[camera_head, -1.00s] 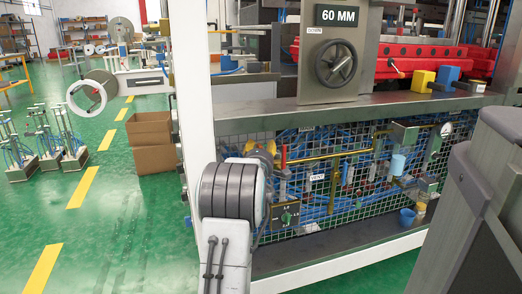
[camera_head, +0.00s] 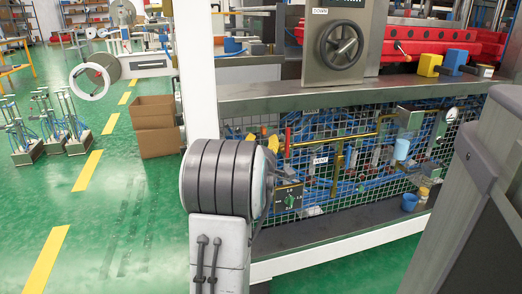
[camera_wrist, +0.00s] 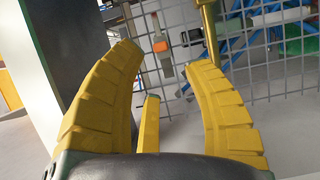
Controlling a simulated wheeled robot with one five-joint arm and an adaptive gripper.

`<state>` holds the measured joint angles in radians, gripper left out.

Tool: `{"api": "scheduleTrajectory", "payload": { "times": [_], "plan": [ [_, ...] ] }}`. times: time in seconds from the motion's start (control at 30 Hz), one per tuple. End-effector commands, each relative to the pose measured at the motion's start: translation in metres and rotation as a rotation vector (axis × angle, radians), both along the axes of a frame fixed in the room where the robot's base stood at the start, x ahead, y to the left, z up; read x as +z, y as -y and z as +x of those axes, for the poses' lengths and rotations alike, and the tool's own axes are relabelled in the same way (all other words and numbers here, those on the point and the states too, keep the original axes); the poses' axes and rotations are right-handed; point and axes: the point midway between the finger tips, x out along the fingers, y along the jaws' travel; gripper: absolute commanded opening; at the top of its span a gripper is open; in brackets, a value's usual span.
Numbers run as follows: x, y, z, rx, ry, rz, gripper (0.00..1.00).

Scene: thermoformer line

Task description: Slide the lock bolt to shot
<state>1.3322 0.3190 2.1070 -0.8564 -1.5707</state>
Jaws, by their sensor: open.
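Past the fingertips are an orange-marked fitting (camera_wrist: 160,46) and a yellow pipe (camera_wrist: 208,30). I cannot pick out the lock bolt for certain in either view.
A wire mesh guard (camera_head: 335,190) covers pipes, blue hoses and a red lever (camera_head: 288,141). A white post (camera_head: 197,75) stands left of it. A handwheel (camera_head: 341,46) sits above.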

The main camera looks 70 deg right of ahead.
Motion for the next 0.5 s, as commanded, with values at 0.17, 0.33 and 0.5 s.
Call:
{"api": "scheduleTrajectory", "payload": {
  "times": [0.17, 0.33, 0.5],
  "plan": [
    [0.000, -0.019, -0.005, 0.000, 0.000, 0.000, 0.46],
    [0.000, -0.028, -0.007, 0.000, 0.000, 0.001, 0.46],
    [0.000, -0.032, -0.008, 0.000, 0.000, 0.000, 0.46]
  ]
}}
